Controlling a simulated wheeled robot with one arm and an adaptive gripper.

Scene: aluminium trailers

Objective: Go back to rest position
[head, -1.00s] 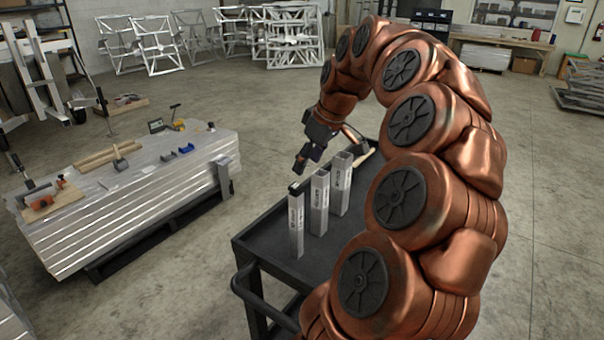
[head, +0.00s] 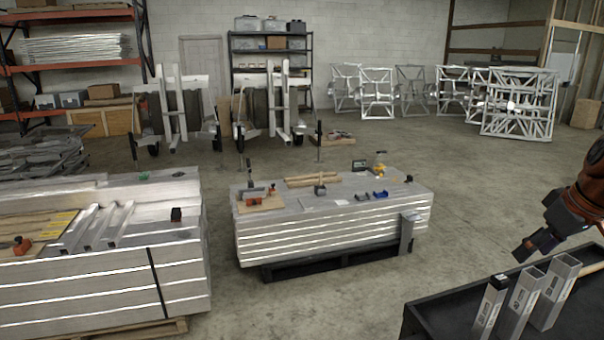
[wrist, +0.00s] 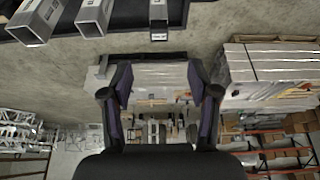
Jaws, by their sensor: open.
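My gripper (head: 538,244) is at the right edge of the head view, above and a little behind the black cart (head: 440,315). In the wrist view my gripper (wrist: 160,95) has its two fingers spread wide with nothing between them. Three upright square aluminium tubes stand on the cart: a left one (head: 488,308) with a dark top, a middle one (head: 518,302) and a right one (head: 553,294). The gripper is apart from them. The tubes also show at the top of the wrist view. Most of my arm is outside the head view.
A wrapped stack of aluminium profiles (head: 330,240) with tools on top stands mid-floor, left of the cart. A larger stack (head: 100,285) is at the front left. White frames (head: 515,105) and shelving (head: 270,70) stand at the back. Concrete floor between them is open.

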